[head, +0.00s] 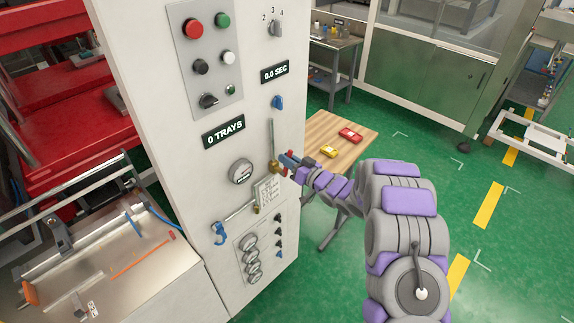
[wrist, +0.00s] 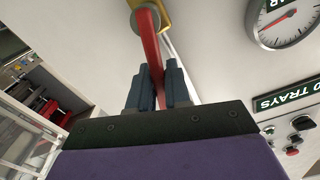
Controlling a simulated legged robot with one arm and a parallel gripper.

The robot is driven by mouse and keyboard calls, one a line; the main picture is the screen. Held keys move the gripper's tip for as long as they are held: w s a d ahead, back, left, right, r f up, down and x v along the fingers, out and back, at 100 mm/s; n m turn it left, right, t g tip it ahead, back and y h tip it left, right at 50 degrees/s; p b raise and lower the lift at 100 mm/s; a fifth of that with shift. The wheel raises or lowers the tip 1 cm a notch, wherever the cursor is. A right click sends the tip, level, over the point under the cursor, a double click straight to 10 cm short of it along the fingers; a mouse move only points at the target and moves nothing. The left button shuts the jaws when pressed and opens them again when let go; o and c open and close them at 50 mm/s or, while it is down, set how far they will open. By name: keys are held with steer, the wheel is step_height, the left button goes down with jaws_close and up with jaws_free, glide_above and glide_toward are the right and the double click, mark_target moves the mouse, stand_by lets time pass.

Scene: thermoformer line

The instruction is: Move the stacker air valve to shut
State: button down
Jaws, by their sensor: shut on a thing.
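The stacker air valve (head: 274,166) is a small brass body with a red lever on the front of the white cabinet. In the wrist view the red lever (wrist: 149,42) runs from its round hub at the top down between my fingers. My gripper (head: 289,160) is at the valve's right side in the head view and hides part of the lever. In the wrist view my gripper (wrist: 160,88) has its two dark blue fingers closed around the lever's outer part. The lever's exact angle is hard to tell in the head view.
A pressure gauge (head: 241,171), a hanging tag (head: 267,193) and a blue-handled valve (head: 219,233) are close by on the cabinet (head: 165,130). A wooden table (head: 318,132) with red and yellow items stands behind my gripper. Green floor is open at right.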

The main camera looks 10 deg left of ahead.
steer(key=shift+w+d+p, duration=0.1)
steer(key=shift+p, duration=0.5)
steer(key=m+p, duration=0.1)
steer(key=p, duration=0.1)
steer(key=w+f+m+p, duration=0.1)
steer(key=m+p, duration=0.1)
steer(key=p, duration=0.1)
steer(key=shift+d+m, duration=0.3)
steer(key=shift+d, duration=0.1)
steer(key=shift+p, duration=0.4)
steer(key=shift+w+d+f+m+p, duration=0.25)
steer(key=shift+f+m+p, duration=0.1)
steer(key=shift+m+p, duration=0.45)
steer(key=shift+w+d+f+m+p, duration=0.15)
steer(key=shift+w+f+m+p, duration=0.25)
steer(key=shift+m, duration=0.6)
steer(key=shift+s, duration=0.1)
